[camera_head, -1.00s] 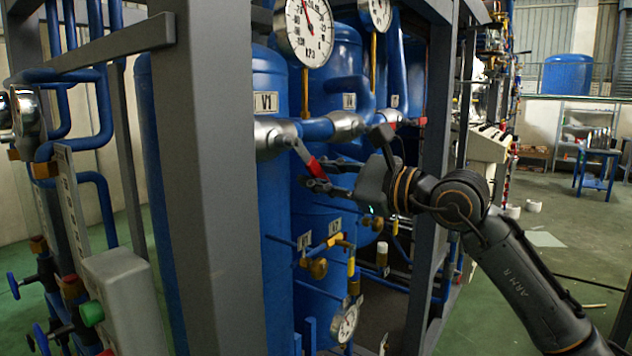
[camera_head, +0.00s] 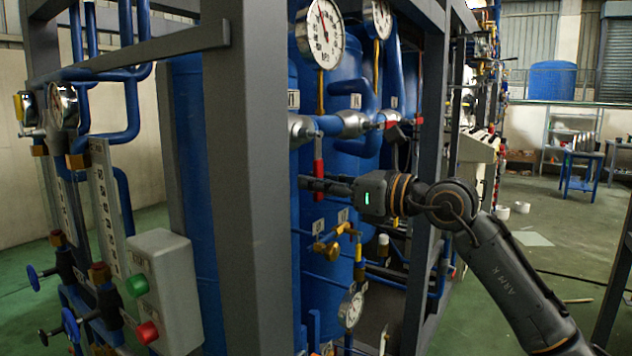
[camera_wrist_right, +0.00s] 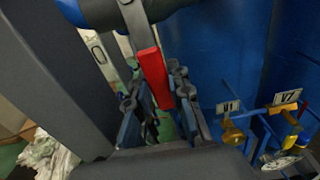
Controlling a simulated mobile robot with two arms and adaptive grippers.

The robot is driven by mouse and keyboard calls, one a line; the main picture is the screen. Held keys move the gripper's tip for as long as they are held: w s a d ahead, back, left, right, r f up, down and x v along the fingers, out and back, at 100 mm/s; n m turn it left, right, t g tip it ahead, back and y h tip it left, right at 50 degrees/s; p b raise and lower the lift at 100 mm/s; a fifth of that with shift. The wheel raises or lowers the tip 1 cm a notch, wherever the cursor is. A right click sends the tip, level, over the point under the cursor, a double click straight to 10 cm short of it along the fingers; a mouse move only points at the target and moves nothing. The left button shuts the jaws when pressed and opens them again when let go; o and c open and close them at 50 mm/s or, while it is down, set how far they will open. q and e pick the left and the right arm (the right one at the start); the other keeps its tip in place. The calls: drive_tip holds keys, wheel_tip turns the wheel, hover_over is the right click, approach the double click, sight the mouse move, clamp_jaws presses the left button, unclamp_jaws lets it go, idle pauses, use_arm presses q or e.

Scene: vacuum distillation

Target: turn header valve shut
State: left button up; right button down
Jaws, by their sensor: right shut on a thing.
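The header valve has a silver body (camera_head: 301,130) on the horizontal header pipe, in front of the blue vessels. Its red lever handle (camera_head: 318,158) hangs about straight down, across the pipe. My right gripper (camera_head: 308,184) reaches in from the right and is shut on the lower part of the lever. In the right wrist view the red handle (camera_wrist_right: 152,76) runs down between the two fingers of the gripper (camera_wrist_right: 160,108). The fingertips' exact contact is partly hidden. My left gripper is in neither view.
A grey frame post (camera_head: 257,180) stands close left of the valve. A second silver valve (camera_head: 352,124) sits farther along the pipe. A pressure gauge (camera_head: 320,33) is above. Brass valves (camera_head: 333,240) and a lower gauge (camera_head: 351,306) are below. A control box (camera_head: 165,285) is front left.

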drive_tip(key=shift+s+a, duration=0.1)
idle(0.3)
drive_tip(key=c, duration=1.2)
unclamp_jaws()
drive_tip(key=v, duration=1.2)
